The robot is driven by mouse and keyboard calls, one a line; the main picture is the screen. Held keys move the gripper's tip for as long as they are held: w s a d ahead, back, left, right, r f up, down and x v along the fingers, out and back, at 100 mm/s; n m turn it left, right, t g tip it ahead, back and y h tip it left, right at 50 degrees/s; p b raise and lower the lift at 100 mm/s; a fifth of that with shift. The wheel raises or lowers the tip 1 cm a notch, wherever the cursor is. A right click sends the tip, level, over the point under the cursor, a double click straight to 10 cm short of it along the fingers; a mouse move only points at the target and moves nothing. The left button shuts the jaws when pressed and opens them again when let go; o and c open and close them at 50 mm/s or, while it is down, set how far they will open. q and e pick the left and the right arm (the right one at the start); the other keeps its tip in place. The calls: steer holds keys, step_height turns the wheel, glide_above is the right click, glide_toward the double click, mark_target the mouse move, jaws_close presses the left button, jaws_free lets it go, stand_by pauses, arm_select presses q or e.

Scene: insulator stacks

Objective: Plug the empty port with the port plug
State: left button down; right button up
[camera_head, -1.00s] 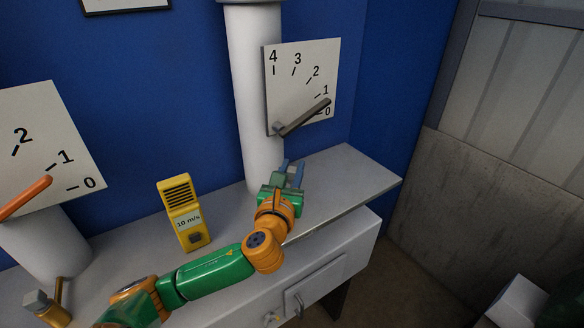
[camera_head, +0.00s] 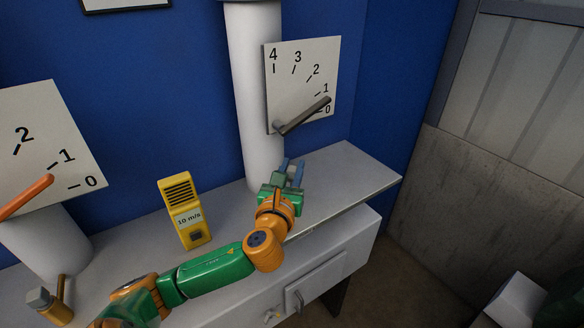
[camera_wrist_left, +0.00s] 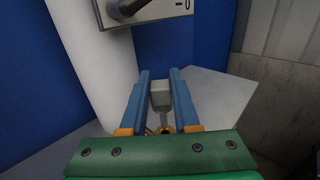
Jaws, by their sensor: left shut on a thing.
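My left gripper (camera_head: 291,172) is over the grey bench, close in front of the right white pipe (camera_head: 258,110). In the left wrist view its two blue fingers (camera_wrist_left: 160,88) are closed around a small grey block with a thin stem and a gold ring near the palm, which I take to be the port plug (camera_wrist_left: 160,94). The empty port cannot be made out in either view. A similar grey-capped gold fitting (camera_head: 52,306) sits low by the left white pipe (camera_head: 45,243). My right gripper is not in view.
A yellow meter (camera_head: 185,212) reading 10 m/s stands on the bench (camera_head: 345,180). A dial board with a dark lever (camera_head: 305,85) is fixed by the right pipe, and another with an orange lever (camera_head: 50,150) is at left. The bench's right end is clear.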

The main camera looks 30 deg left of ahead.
arm_select(q)
steer(key=shift+f+b, duration=1.65)
steer(key=shift+f, duration=0.85)
steer(key=c, duration=0.6)
jaws_free()
steer(key=shift+r, duration=0.1)
steer(key=shift+s+d, duration=0.15)
steer(key=shift+s, duration=0.15)
steer(key=b+v, duration=0.1)
steer(key=v, duration=0.5)
steer(key=shift+s+d, duration=0.1)
steer(key=shift+s, duration=0.2)
steer(key=shift+w, duration=0.1)
